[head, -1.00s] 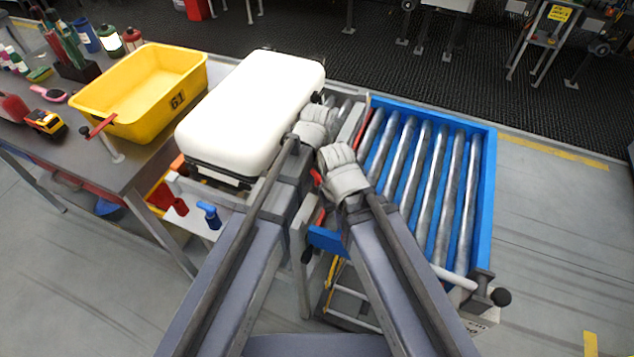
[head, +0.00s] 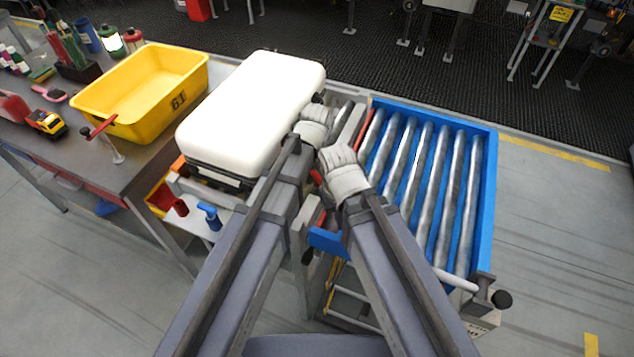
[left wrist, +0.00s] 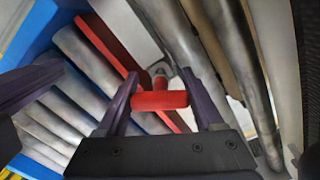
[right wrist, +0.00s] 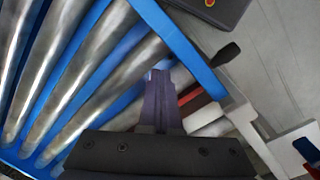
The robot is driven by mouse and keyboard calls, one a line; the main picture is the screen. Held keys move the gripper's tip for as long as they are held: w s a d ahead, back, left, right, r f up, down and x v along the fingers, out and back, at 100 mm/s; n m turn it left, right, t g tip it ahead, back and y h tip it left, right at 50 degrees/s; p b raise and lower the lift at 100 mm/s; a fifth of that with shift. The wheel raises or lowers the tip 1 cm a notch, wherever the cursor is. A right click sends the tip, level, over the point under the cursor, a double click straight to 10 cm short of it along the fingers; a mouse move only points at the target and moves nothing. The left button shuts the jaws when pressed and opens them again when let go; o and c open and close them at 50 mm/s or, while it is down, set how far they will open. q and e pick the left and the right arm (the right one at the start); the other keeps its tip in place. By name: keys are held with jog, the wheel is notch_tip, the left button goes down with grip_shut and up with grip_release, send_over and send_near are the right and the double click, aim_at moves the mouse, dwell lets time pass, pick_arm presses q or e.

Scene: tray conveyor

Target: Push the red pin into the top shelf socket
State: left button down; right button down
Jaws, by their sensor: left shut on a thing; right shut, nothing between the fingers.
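The red pin's handle (left wrist: 172,101) is a short red crossbar in the left wrist view. My left gripper (left wrist: 157,82) is shut on it, with one finger on each side. A grey round collar (left wrist: 159,70) shows just beyond the handle. I cannot tell whether this is the socket, or how deep the pin sits. In the head view my left wrist (head: 313,128) is at the right side of the white case, and its fingertips are hidden. My right gripper (right wrist: 160,82) is shut and empty near the blue roller frame. The top shelf socket cannot be clearly made out.
A blue-framed roller conveyor (head: 487,215) lies to the right. A white case (head: 255,100) stands left of my wrists. A workbench (head: 150,165) with a yellow bin (head: 150,95) is at the far left. My two wrists are close together.

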pick_arm(q)
jog(key=shift+s+f+b, duration=0.15)
jog(key=shift+f+b, duration=0.05)
jog(key=shift+b, duration=0.1)
pick_arm(e)
jog(key=shift+s+f, duration=0.15)
jog(key=shift+f, duration=0.1)
